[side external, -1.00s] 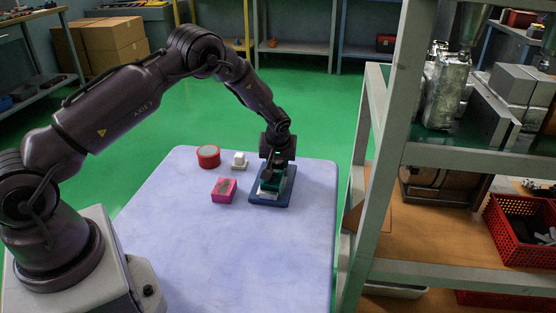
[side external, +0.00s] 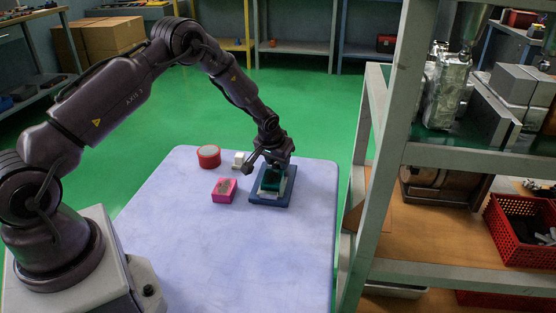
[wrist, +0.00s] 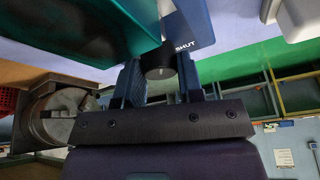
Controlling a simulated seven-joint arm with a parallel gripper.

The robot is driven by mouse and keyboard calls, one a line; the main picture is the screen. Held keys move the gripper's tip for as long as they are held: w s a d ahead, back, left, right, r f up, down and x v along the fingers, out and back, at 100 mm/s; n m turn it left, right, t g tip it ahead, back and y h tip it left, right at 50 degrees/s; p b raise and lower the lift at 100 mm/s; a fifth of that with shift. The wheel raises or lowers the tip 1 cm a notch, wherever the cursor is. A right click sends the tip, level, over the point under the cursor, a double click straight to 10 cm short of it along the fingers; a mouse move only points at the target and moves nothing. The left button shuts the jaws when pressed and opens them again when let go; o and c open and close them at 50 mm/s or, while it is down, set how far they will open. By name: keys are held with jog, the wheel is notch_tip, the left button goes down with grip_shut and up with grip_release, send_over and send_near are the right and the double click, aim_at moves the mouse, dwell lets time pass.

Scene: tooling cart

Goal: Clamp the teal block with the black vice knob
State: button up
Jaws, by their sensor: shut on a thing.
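The teal block (side external: 272,180) sits on the vice on the table in the side view; its large teal face (wrist: 95,28) fills the wrist view's upper left. The vice has a dark blue base (side external: 268,201), and its blue part marked "SHUT" (wrist: 192,24) shows in the wrist view. My gripper (wrist: 161,75) is shut on the black vice knob (wrist: 160,70), which sits between the fingers. In the side view my gripper (side external: 262,163) is tilted at the vice's far side, and the knob cannot be made out there.
A pink block (side external: 223,190), a red round item (side external: 209,157) and a small white block (side external: 239,160) stand left of the vice. A grey shelf rack (side external: 388,150) rises past the table's right edge. The table's front (side external: 225,255) is clear.

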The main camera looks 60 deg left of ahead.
jog(key=o, duration=0.9)
jog(key=shift+r, duration=0.1)
jog(key=v, duration=1.2)
jog(key=shift+r, duration=0.4)
jog(key=shift+o, duration=0.2)
jog(key=shift+s, duration=0.1)
